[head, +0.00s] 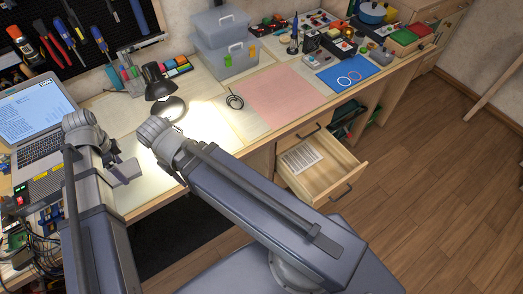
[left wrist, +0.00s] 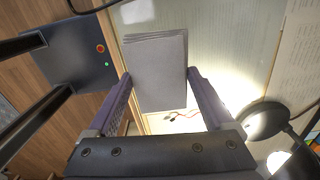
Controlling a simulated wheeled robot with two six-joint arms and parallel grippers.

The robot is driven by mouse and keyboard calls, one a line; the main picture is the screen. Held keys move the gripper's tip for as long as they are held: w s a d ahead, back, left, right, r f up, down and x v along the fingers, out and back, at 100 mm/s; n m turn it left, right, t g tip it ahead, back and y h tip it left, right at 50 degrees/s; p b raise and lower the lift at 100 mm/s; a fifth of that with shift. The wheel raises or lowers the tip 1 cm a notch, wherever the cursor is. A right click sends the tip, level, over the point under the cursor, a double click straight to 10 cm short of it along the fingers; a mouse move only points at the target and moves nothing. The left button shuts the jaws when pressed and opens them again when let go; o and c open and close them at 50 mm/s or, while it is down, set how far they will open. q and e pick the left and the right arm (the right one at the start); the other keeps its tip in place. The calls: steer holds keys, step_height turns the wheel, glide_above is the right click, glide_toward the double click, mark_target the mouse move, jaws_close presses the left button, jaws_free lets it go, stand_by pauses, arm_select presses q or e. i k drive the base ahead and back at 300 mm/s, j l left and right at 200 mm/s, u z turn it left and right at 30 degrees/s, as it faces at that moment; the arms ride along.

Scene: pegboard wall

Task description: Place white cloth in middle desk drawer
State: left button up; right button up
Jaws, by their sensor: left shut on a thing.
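The cloth (left wrist: 160,75) shows in the left wrist view as a flat, grey-looking folded stack with layered edges. It sits between the two fingers of my left gripper (left wrist: 159,78), which is shut on it. In the head view my left gripper (head: 124,165) is over the front of the desk at left; I cannot make out the cloth there. The desk drawer (head: 342,179) below a shut top drawer (head: 300,132) stands open at centre right. A pale striped flat item (head: 300,157) lies in it. My right gripper cannot be seen.
A black lamp (head: 160,85) lights the desk. A laptop (head: 38,115) stands at left, clear bins (head: 225,45) at the back. A pink mat (head: 282,92) and blue mat (head: 347,73) lie on the desk. My right arm crosses between left gripper and drawer. Floor right of the drawer is clear.

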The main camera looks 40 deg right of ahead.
mark_target(320, 181)
steer(key=z, duration=2.35)
steer(key=i+l, duration=0.3)
steer(key=i, duration=0.15)
